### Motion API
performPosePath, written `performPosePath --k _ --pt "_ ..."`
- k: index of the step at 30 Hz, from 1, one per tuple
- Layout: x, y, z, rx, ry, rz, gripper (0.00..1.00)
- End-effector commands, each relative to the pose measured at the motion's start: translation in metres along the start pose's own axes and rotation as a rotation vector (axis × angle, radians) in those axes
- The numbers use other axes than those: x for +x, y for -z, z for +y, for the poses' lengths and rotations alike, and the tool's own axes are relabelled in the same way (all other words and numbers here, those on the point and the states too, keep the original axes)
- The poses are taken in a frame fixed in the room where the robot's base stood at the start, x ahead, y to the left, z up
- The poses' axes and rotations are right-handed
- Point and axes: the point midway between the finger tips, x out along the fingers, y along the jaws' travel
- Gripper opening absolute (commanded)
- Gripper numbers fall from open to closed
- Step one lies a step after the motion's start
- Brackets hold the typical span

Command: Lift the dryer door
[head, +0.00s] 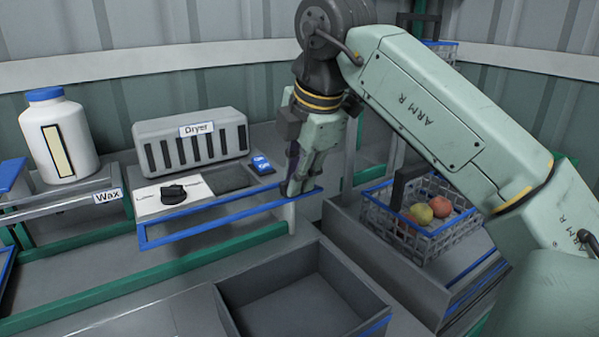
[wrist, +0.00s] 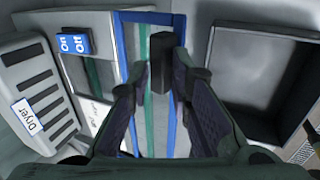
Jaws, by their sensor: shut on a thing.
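The dryer (head: 190,138) is a grey slotted box with a "Dryer" label, and it also shows at the left of the wrist view (wrist: 38,92). The dryer door (head: 220,218) appears as a blue-edged frame low in front of it; in the wrist view its blue edge (wrist: 150,17) runs past my fingers. My gripper (head: 293,190) is at the right end of this frame. In the wrist view its fingers (wrist: 168,88) are shut on a dark block-shaped handle (wrist: 174,65). The fingers hide part of the handle in the head view.
A blue On/Off switch (head: 261,164) and a black object (head: 173,194) on a white sheet lie before the dryer. A wax bottle (head: 60,137) stands left. An empty grey bin (head: 300,290) is in front. A wire basket with fruit (head: 420,228) stands right.

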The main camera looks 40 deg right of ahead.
Motion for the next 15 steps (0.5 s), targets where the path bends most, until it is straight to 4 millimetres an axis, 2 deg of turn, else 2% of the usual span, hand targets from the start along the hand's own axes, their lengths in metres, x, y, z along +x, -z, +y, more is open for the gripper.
performPosePath --k 1,5,6,13,15 --pt "0.006 0.0005 0.0088 0.002 -0.026 0.004 0.0" --pt "0.0062 0.0005 0.0087 0.002 -0.026 0.004 0.0" --pt "0.0063 0.0005 0.0086 0.002 -0.026 0.005 0.2" --pt "0.0053 0.001 0.0086 0.001 -0.027 0.005 0.35" --pt "0.0047 0.0011 0.0087 0.0 -0.028 0.005 0.35"
